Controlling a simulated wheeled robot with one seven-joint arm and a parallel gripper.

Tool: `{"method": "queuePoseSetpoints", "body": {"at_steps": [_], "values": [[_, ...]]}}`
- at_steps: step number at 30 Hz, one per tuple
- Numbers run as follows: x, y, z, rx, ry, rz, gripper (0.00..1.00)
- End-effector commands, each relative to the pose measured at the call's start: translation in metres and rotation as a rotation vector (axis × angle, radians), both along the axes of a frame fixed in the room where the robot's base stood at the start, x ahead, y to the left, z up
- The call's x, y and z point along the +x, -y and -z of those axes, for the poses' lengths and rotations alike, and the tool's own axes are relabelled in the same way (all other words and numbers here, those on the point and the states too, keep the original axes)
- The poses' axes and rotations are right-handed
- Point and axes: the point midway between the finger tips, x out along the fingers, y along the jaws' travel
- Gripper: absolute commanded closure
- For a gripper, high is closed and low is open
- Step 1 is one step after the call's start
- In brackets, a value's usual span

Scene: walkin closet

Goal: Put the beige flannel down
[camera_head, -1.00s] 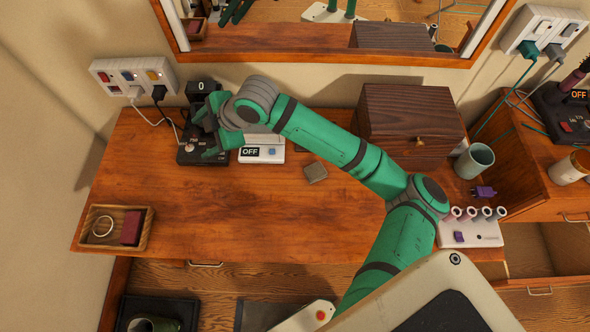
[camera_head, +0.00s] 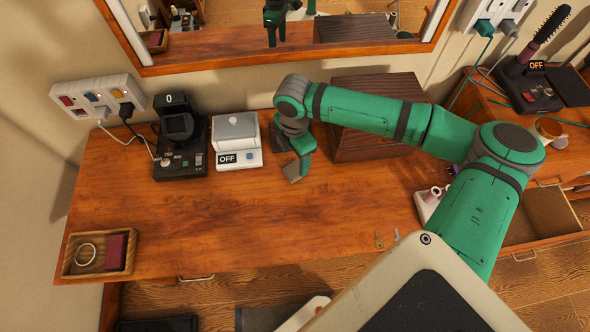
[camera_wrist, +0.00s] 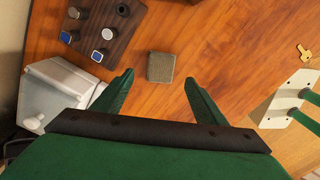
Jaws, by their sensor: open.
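A small grey-beige square (camera_head: 291,174), which I take for the beige flannel, lies on the wooden desk top (camera_head: 210,225). In the head view my gripper (camera_head: 299,170) points down beside it and partly hides it. In the wrist view the flannel (camera_wrist: 161,67) lies just beyond and between the two spread green fingertips (camera_wrist: 159,77), with a gap on both sides. The gripper is open and holds nothing. Its height above the desk is hard to tell.
A white device marked OFF (camera_head: 237,140) and a black device (camera_head: 180,145) stand left of the gripper. A dark wooden box (camera_head: 372,140) stands behind right. A dark board with small studs (camera_wrist: 101,25) is near. The desk's front left is clear around a small tray (camera_head: 70,262).

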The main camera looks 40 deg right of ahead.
Motion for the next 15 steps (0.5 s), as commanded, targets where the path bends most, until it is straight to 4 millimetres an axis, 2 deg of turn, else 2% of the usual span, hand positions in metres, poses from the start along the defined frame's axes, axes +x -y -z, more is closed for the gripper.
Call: {"method": "queuePoseSetpoints", "body": {"at_steps": [8,15], "values": [[0.0,0.0,0.02,0.0,0.001,0.0,0.34],[-0.002,0.0,0.053,0.0,0.001,0.001,0.34]]}}
